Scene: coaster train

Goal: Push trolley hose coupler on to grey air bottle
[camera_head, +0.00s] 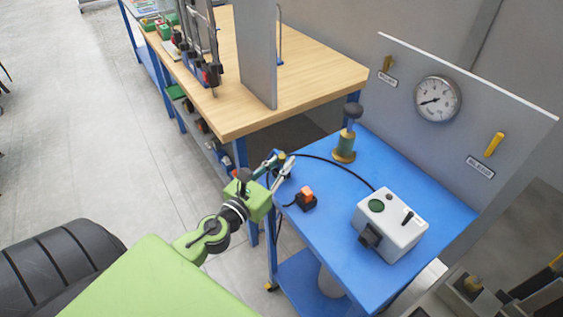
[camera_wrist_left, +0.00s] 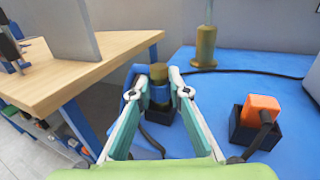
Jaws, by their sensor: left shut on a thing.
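My left gripper (camera_head: 277,164) is at the left edge of the blue trolley top, with its fingers shut on a small blue and brass hose coupler. In the left wrist view the coupler (camera_wrist_left: 159,92) stands roughly upright between the fingertips of the gripper (camera_wrist_left: 168,86), with a dark block close behind it. I cannot tell whether it touches that block. A black hose (camera_head: 328,161) runs across the trolley top from the gripper's side to the white box. A pale grey cylinder (camera_head: 330,283), possibly the grey air bottle, shows partly under the trolley top. My right gripper is not in view.
The blue trolley top (camera_head: 420,188) carries a black holder with an orange block (camera_head: 307,195), a brass fitting with a dark knob (camera_head: 346,142) and a white control box (camera_head: 390,222). A grey panel with a gauge (camera_head: 437,99) stands behind. A wooden bench (camera_head: 240,115) is at the back left.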

